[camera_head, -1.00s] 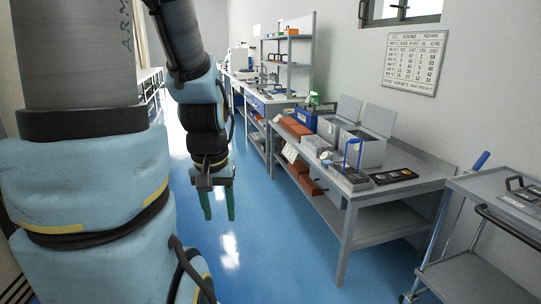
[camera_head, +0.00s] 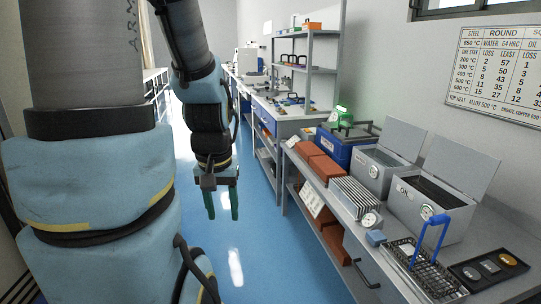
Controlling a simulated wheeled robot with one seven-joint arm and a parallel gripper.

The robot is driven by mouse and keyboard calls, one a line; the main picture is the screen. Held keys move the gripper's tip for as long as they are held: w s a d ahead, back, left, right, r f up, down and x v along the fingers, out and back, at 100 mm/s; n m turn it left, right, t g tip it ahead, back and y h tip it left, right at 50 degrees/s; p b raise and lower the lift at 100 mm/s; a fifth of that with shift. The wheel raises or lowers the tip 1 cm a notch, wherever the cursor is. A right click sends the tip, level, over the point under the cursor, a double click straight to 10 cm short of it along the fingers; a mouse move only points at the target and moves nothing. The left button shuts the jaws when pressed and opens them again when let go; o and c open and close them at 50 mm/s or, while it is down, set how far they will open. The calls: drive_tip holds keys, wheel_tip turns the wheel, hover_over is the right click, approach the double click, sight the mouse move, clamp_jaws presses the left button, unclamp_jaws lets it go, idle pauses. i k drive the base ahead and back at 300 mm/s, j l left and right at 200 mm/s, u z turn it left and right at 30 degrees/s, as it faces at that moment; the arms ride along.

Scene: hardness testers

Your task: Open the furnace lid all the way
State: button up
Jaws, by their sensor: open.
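A blue box (camera_head: 340,153) with a dark flat lid (camera_head: 348,132) on top, which looks like the furnace, stands on the bench at the right. The lid appears down, with a black bar handle (camera_head: 358,124) on it. A small green-lit display (camera_head: 342,113) shows by its back edge. My gripper (camera_head: 222,216) points down over the blue floor, left of the bench and well apart from the furnace. Its two green fingers are open with nothing between them.
Two grey tanks (camera_head: 432,208) with raised lids stand right of the furnace. Red-brown bricks (camera_head: 313,158), a grey finned block (camera_head: 354,196), a wire basket with a blue handle (camera_head: 425,266) and a dark specimen tray (camera_head: 489,268) share the bench. The floor aisle (camera_head: 258,240) is clear.

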sight(344, 133)
drive_tip(key=i+z, duration=0.3)
drive_tip(key=i, duration=0.25)
drive_tip(key=i+j+z, duration=0.15)
drive_tip(key=i+z, duration=0.15)
drive_tip(key=i, duration=0.3)
